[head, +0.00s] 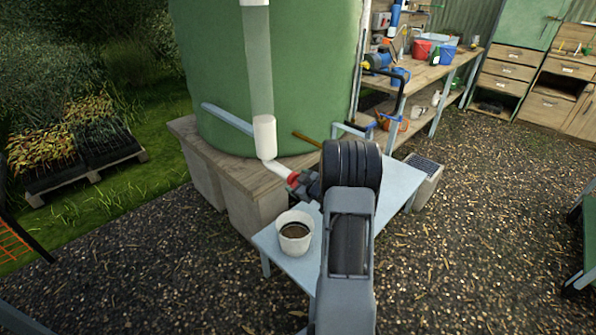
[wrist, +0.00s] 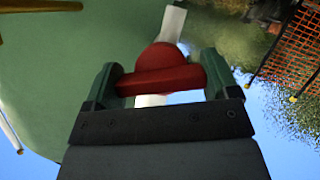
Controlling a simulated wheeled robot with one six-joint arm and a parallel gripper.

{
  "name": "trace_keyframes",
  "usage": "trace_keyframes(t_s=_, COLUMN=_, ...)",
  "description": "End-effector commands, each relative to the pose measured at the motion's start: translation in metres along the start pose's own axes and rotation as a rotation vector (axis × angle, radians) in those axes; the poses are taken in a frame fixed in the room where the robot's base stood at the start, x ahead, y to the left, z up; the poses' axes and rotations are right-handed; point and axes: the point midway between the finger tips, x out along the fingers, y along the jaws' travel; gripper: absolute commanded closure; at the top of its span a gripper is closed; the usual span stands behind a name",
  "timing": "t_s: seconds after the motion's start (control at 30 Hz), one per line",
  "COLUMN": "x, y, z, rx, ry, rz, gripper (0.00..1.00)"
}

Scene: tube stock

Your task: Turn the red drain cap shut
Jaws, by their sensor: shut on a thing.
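The red drain cap (wrist: 162,74) sits on the end of a white pipe (wrist: 174,22) and fills the space between my fingers in the wrist view. My gripper (wrist: 160,80) is shut on the cap's bar, with one green finger at each end of it. In the head view the red cap (head: 294,179) shows beside my dark gripper (head: 305,184), at the low end of the white pipe (head: 277,168). My wrist hides part of the fingers there. I cannot tell how far the cap is turned.
A white pot (head: 294,240) with dark contents stands on the pale blue bench (head: 268,239) below the cap. The green tank (head: 225,90) rises behind on a wooden-topped base (head: 190,135). A workbench (head: 437,75) with tools stands at the back right. Open gravel lies to the right.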

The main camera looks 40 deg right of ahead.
Motion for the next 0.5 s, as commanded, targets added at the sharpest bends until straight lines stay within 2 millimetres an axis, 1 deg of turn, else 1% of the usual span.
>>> trace_keyframes(t_s=0.03, x=-0.0031, y=0.0029, z=-0.0045, rx=0.040, ry=-0.007, rz=-0.017, gripper=0.43)
trace_keyframes(t_s=0.3, x=-0.0019, y=0.0009, z=-0.0022, rx=0.225, ry=-0.006, rz=-0.094, gripper=0.43)
trace_keyframes(t_s=0.5, x=-0.0012, y=-0.0003, z=0.0000, rx=0.318, ry=-0.006, rz=-0.132, gripper=0.43)
